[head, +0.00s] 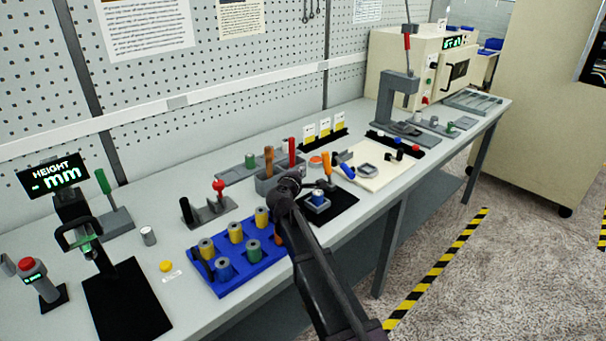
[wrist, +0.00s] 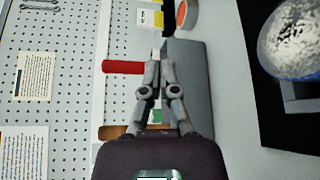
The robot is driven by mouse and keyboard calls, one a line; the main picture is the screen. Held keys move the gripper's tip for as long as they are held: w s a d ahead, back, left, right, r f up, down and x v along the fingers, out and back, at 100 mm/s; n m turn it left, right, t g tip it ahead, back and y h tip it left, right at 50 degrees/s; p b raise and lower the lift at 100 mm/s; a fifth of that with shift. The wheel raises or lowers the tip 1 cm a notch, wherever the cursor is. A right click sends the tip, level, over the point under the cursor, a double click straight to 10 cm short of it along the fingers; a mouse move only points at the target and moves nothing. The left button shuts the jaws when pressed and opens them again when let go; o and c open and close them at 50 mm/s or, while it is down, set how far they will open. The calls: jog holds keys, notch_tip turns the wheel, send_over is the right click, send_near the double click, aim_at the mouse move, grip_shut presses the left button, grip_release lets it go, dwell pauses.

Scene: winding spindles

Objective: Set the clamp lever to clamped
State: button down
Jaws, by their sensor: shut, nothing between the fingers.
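No part is marked as the clamp lever. A lever with a red ball knob (head: 219,186) stands up from a small grey fixture (head: 212,209) beside a black cylinder; it looks the likeliest. A green-handled lever (head: 103,182) stands further left on a grey base. My gripper (head: 288,180) is at the grey tool block, right of the red-knob lever and apart from it. In the wrist view my gripper (wrist: 160,66) is shut and empty, over the grey block (wrist: 190,95), between a red handle (wrist: 120,67) and a brown handle (wrist: 120,131). Neither lever shows there.
A blue tray (head: 238,277) of spools lies in front of the red-knob fixture. Upright red (head: 291,152) and brown (head: 268,159) handles stand at the block. A black mat (head: 345,208) holds a blue stand. A press (head: 400,90) and a cream machine stand at the far right.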

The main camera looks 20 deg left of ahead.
aim_at(327, 169)
jog(key=w, duration=0.5)
jog(key=w+a+f+b, duration=0.1)
jog(key=w, duration=0.2)
jog(key=shift+f, duration=0.1)
jog(key=d, duration=0.2)
jog(key=s+d+r+p, duration=0.1)
jog(key=shift+d+r, duration=0.1)
jog(key=shift+d, duration=0.3)
jog(key=shift+s+a, duration=0.15)
jog(key=shift+s, duration=0.05)
